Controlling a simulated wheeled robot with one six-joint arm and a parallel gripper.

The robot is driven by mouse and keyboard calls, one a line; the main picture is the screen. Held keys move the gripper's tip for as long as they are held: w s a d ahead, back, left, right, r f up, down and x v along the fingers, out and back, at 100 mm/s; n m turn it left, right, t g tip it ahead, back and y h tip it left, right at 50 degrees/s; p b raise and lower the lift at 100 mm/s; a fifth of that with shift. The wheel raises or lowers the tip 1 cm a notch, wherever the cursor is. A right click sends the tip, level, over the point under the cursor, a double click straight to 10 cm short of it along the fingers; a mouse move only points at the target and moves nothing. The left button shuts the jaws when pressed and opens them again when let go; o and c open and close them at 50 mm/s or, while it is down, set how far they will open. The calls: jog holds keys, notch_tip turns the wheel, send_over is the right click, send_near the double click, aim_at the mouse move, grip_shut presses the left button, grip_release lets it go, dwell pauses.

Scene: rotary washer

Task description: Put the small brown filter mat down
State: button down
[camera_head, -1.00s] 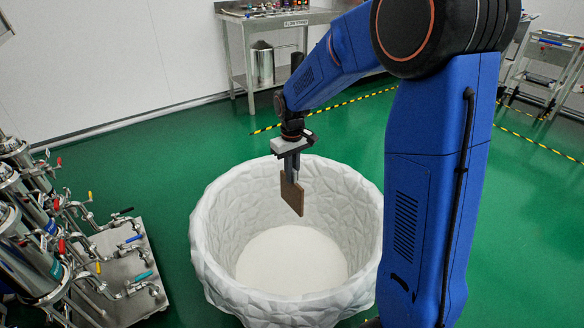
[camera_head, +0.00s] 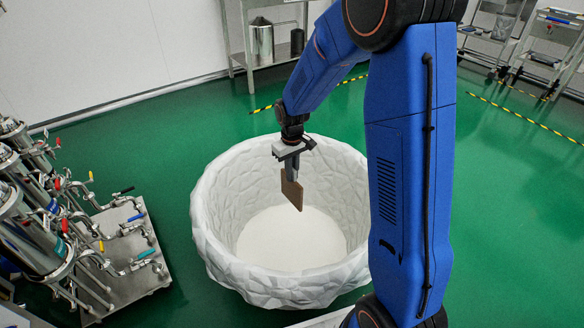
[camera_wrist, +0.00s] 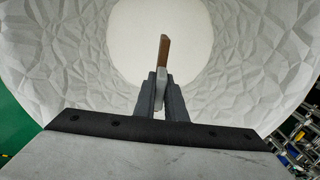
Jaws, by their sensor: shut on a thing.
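The small brown filter mat (camera_head: 292,191) is a thin square board that hangs upright from my gripper (camera_head: 290,171), over the white tub. In the wrist view the mat (camera_wrist: 163,52) shows edge-on between the two grey fingers of my gripper (camera_wrist: 161,83), which are shut on it. The mat's lower edge appears above the tub's pale floor. The large round white tub (camera_head: 225,245) has a crumpled, faceted wall and looks empty inside. Its pale floor and wall fill most of the wrist view (camera_wrist: 70,60).
A steel cart with pipes and valves (camera_head: 135,265) stands left of the tub. A steel bench with a metal canister (camera_head: 262,42) stands at the back, and trolleys (camera_head: 545,60) at the back right.

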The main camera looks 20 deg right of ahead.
aim_at(292, 186)
jog(key=shift+f, duration=1.75)
jog(key=c, duration=1.7)
grip_release()
jog(key=shift+c, duration=0.2)
